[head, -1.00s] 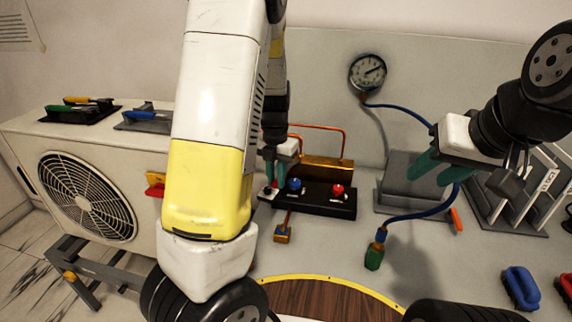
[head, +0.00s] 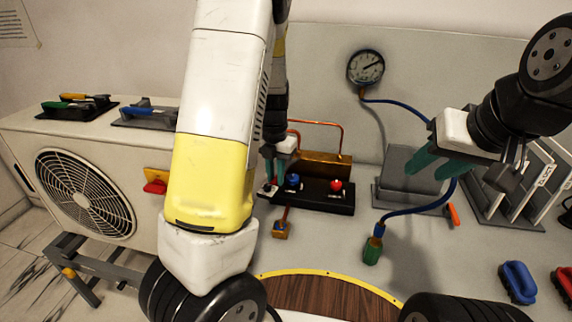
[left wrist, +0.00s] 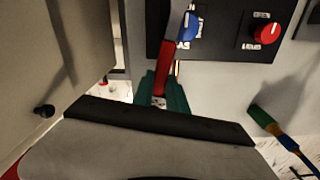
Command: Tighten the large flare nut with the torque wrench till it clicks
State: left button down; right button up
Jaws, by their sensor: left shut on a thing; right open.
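My left gripper (head: 272,175) is at the left end of the black valve block, partly hidden behind my arm. In the left wrist view its teal fingers (left wrist: 160,94) are shut on a red bar-shaped handle (left wrist: 168,65), which looks like a wrench handle; its head is not clear. A brass fitting (head: 281,230) on a short copper stub lies below the block and may be a flare nut; I cannot tell which nut is the large one. My right gripper (head: 430,167) is open and empty, in front of the grey holder.
The black valve block (head: 320,198) has blue and red knobs. A blue hose ends in a green fitting (head: 372,250). A pressure gauge (head: 366,68) hangs on the wall. Handled tools (head: 78,103) lie on the outdoor unit (head: 130,150). Blue and red brushes (head: 519,282) lie at right.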

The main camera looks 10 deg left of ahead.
pick_arm(q)
jog(key=shift+w+d, duration=0.2)
jog(key=shift+w, duration=0.8)
jog(key=shift+w+d, duration=0.2)
jog(key=shift+w, duration=0.8)
dwell(0.8)
jog(key=c, duration=1.8)
grip_release()
jog(key=shift+c, duration=0.2)
grip_shut()
